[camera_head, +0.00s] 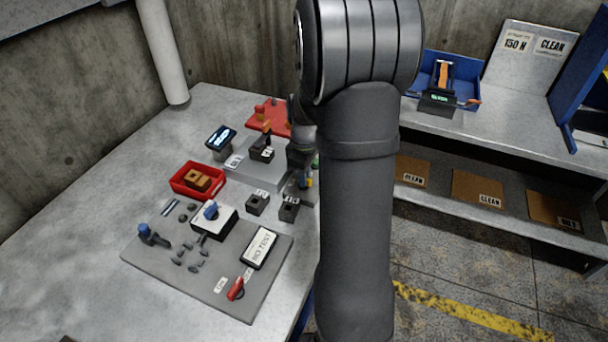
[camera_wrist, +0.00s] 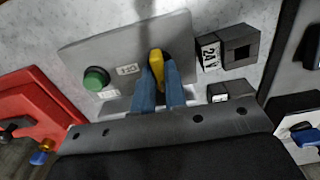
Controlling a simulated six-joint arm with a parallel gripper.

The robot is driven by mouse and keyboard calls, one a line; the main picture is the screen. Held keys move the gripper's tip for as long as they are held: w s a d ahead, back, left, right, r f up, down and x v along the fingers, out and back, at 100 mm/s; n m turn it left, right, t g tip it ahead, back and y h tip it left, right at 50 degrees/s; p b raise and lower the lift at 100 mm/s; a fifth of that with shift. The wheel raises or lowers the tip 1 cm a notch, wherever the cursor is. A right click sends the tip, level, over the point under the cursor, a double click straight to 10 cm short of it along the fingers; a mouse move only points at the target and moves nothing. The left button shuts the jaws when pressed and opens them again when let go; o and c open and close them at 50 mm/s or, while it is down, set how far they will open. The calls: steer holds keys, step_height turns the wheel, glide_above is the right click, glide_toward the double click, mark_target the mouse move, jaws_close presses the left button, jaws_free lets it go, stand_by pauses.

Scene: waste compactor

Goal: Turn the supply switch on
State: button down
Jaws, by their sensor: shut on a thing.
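A yellow switch lever (camera_wrist: 156,66) stands on a grey panel (camera_wrist: 105,52) in the wrist view. My gripper (camera_wrist: 160,72) has its two blue fingers on either side of the lever and is shut on it. A green button (camera_wrist: 95,79) is on the same panel to the left, with small labels that I cannot read. In the head view my gripper (camera_head: 304,180) is at the right edge of the bench, partly hidden by my arm. The lever's exact position is hard to tell there.
A block marked 24V (camera_wrist: 237,44) is close to the right of my fingers. The bench also holds a red bin (camera_head: 197,181), a red tray (camera_head: 268,117), a small display (camera_head: 221,138) and a grey board with a red handle (camera_head: 236,289). The bench's left side is clear.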

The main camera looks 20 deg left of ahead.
stand_by(0.3)
steer(key=c, duration=1.5)
jaws_free()
steer(key=shift+o, duration=0.2)
steer(key=shift+r, duration=0.15)
step_height(320, 180, up, 17)
step_height(320, 180, down, 17)
steer(key=shift+f, duration=0.15)
